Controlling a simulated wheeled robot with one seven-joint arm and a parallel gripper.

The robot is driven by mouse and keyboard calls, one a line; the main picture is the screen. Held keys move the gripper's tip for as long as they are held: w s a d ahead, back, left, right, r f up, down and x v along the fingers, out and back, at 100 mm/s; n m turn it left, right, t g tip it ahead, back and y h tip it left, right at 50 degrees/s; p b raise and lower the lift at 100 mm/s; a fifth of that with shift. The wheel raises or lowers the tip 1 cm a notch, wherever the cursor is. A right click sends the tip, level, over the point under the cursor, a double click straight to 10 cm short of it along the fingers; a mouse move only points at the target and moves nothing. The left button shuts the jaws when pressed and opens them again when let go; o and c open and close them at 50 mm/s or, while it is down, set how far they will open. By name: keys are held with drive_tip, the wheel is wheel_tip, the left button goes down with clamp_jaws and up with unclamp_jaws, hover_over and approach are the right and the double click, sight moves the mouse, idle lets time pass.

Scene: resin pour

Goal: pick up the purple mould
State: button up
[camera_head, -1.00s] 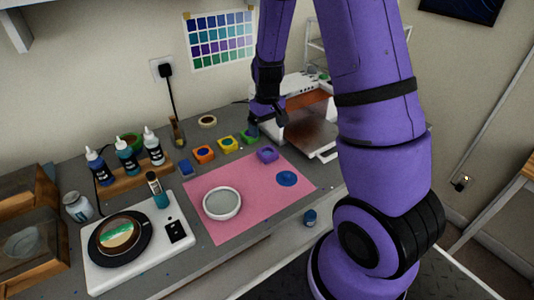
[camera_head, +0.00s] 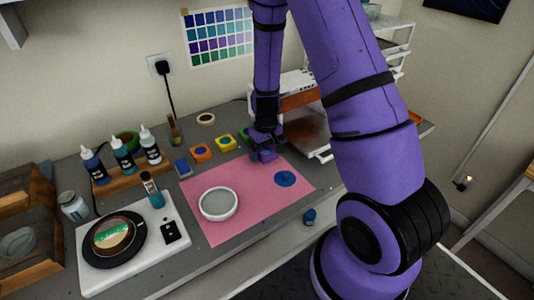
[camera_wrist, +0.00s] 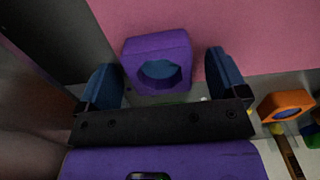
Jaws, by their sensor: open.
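The purple mould (camera_wrist: 158,52) is a small block with a round blue-filled hollow. In the wrist view it lies at the edge of the pink mat, between the two blue fingertips of my gripper (camera_wrist: 163,78). The jaws are open, with a gap on each side of the mould. In the head view the mould (camera_head: 264,156) is largely hidden under my gripper (camera_head: 262,146), at the back right edge of the mat.
An orange mould (camera_head: 201,153) and a yellow mould (camera_head: 226,143) stand to the left, with a green one partly hidden. The pink mat (camera_head: 215,237) carries a white bowl (camera_head: 218,204) and a blue disc (camera_head: 285,179). A white machine (camera_head: 318,150) stands close on the right.

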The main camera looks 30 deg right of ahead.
drive_tip(key=c, duration=1)
drive_tip(key=shift+r, duration=0.15)
